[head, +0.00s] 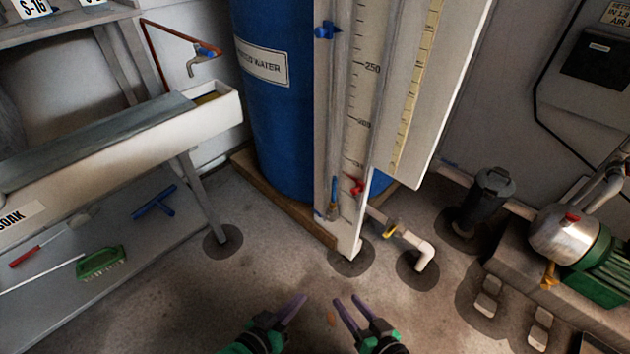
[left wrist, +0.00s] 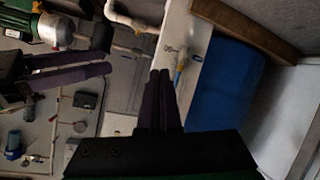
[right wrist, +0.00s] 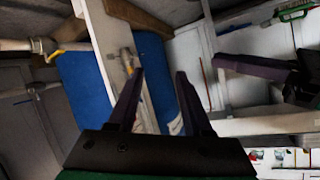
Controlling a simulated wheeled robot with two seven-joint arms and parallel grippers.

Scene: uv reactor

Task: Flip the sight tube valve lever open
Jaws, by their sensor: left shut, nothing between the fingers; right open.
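The sight tube board (head: 345,120) stands upright in front of a blue water tank (head: 275,110). Near its foot is a small brass valve with a blue lever (head: 333,188), which points up along the tube. The blue lever also shows in the left wrist view (left wrist: 179,78), and the brass valve in the right wrist view (right wrist: 127,59). My left gripper (head: 298,302) is shut and empty, below and left of the board's foot. My right gripper (head: 347,303) is open and empty, just right of it. Both are apart from the valve.
A red part (head: 357,186) sits beside the blue lever, and another blue lever (head: 326,30) is higher up. A pipe with a yellow-handled valve (head: 391,230) runs right of the board. A bench (head: 130,140) stands left; a pump (head: 565,235) stands right.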

